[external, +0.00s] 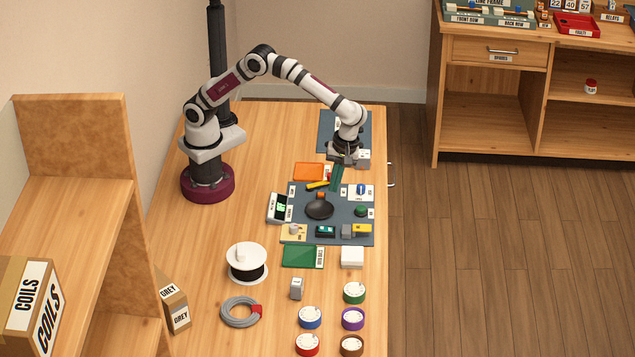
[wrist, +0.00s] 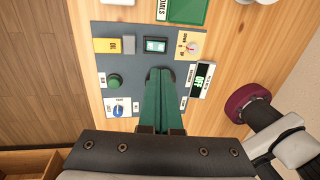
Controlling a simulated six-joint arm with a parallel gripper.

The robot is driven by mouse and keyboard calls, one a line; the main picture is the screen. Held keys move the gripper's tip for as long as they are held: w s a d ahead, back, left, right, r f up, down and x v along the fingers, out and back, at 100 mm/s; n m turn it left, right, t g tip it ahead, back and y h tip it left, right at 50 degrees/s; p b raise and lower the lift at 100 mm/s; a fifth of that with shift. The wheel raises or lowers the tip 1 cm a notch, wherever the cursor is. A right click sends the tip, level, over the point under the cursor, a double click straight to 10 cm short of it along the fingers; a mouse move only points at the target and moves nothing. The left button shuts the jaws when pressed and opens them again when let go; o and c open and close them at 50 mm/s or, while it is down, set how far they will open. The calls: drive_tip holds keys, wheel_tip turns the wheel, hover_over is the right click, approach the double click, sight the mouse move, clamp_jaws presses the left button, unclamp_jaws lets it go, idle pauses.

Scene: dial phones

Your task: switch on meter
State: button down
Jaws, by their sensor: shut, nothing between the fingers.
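A white unit with a lit green display (external: 279,208) stands at the left edge of the grey mat; in the wrist view its display (wrist: 203,79) seems to read OFF. I cannot tell for sure that it is the meter, as its small labels are unreadable. A cream plate with a knob (wrist: 189,45) sits beside it; it also shows in the external view (external: 293,231). A blue knob on a white plate (wrist: 118,107) is at the mat's other side. My gripper (wrist: 160,73) has its green fingers shut and empty over the mat; they also show in the external view (external: 336,187).
The mat (external: 345,214) also holds a black dish (external: 320,210), a green button (wrist: 114,80), a small dark-screened box (wrist: 155,45) and a yellow block (wrist: 106,45). An orange tray (external: 308,171) and green tray (external: 297,256) flank it. Bare table lies left of the mat.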

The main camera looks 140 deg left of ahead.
sight(322, 227)
drive_tip(key=f, duration=0.4)
drive_tip(key=s+d+f, duration=0.1)
drive_tip(key=f, duration=0.3)
drive_tip(key=s+d+f, duration=0.1)
drive_tip(key=f, duration=0.4)
drive_tip(key=shift+f, duration=0.1)
